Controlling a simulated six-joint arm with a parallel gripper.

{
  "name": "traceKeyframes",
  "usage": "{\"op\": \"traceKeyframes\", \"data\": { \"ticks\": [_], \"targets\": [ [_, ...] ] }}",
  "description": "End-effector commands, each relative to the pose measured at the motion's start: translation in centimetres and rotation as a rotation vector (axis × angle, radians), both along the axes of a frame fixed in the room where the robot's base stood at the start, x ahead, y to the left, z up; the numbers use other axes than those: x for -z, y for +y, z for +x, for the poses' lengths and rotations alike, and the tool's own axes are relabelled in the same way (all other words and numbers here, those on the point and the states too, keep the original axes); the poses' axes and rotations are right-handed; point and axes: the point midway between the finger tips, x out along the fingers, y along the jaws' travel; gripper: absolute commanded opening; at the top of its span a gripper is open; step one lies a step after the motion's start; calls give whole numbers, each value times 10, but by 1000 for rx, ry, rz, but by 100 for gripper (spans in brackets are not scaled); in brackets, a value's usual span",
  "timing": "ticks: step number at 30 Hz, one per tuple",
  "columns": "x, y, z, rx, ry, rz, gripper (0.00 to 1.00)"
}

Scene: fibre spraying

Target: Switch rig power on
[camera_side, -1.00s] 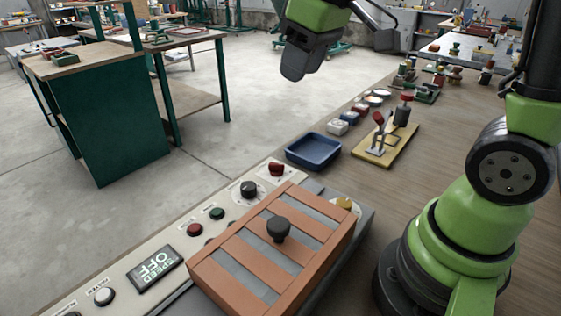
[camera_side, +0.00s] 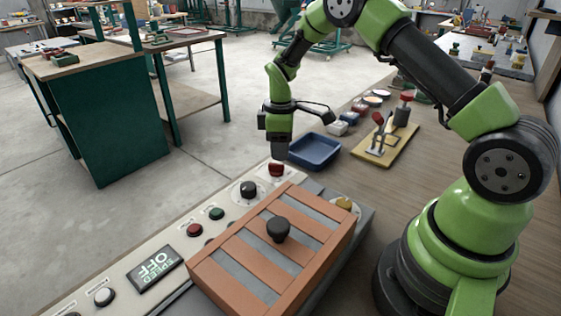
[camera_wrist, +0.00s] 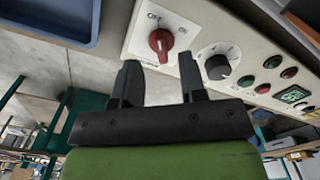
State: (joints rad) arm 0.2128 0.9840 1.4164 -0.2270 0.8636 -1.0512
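The red rotary switch (camera_side: 276,169) stands at the far end of the control panel. In the wrist view the red switch (camera_wrist: 161,42) has OFF and ON printed beside it; its handle appears to lie nearer the OFF mark. My gripper (camera_side: 279,154) is just above the red switch in the side view, pointing down. In the wrist view my gripper (camera_wrist: 158,62) has its two dark fingers apart, one on each side of the line to the switch, with nothing between them. The side view does not make clear whether the fingers touch the switch.
A black dial (camera_side: 249,189) sits beside the switch, then green (camera_side: 217,213) and red (camera_side: 194,230) buttons. The display (camera_side: 155,268) reads OFF. A slatted cover with a black knob (camera_side: 277,229) lies close by. A blue tray (camera_side: 314,151) stands behind.

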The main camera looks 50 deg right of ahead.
Motion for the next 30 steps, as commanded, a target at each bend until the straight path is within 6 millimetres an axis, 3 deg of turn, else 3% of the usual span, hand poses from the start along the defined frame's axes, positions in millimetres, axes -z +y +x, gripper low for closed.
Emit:
{"op": "traceKeyframes", "data": {
  "ticks": [3, 9, 19, 24, 30],
  "targets": [
    [22, 0, -1, 1, 4, 1, 38],
    [42, 0, 0, 1, 1, 0, 38],
    [45, 0, 0, 1, -1, 0, 38],
    [45, 0, 0, 1, -1, 0, 0],
    [45, 0, 0, 4, -1, 0, 0]
  ]
}}
